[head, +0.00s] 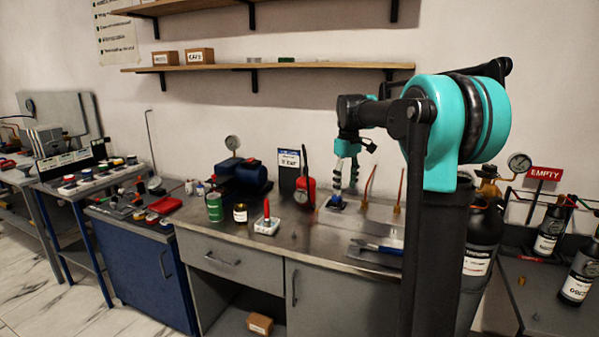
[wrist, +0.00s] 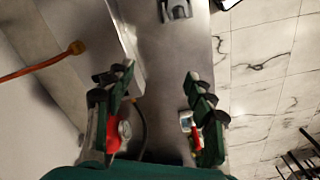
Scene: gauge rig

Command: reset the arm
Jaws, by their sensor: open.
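My gripper (head: 346,178) hangs down over the right part of the metal workbench (head: 325,245). It is above or in front of a pale plate with a small blue part (head: 337,202); the exact gap cannot be told. In the wrist view my gripper (wrist: 160,98) has its two dark green, segmented fingers spread wide, with only bench surface showing between the tips. Nothing is held. My teal and black arm reaches in from the right in the head view.
A red gauge device (head: 306,190) and a white block with a red marker-like piece (head: 267,226) stand left of the gripper. Thin red-orange rods (head: 369,185) stand to its right. A blue-handled tool (head: 377,246) lies near the front edge. Shelves (head: 270,67) hang above.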

